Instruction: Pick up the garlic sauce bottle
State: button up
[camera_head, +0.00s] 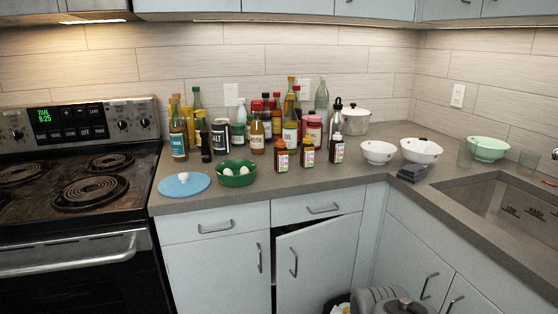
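Three small dark sauce bottles stand upright in a row at the front of the counter's bottle group. The left sauce bottle (281,158) has an orange-red cap. The middle sauce bottle (307,155) has a yellowish-orange cap. The right sauce bottle (338,154) has a dark cap. Their labels are too small to read, so I cannot tell which bottle is garlic sauce. The bottles stand apart from each other with small gaps. My gripper is not in view.
Many bottles and jars, including an oil bottle (290,136), crowd behind the row. A green bowl (236,181) with white round items and a blue lid (184,186) lie left. White bowls (378,153) and a sink (495,205) are right. A lower cabinet door (318,265) stands slightly open.

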aim_at(280, 149)
jog(key=u, duration=0.45)
jog(key=i, duration=0.6)
jog(key=u, duration=0.5)
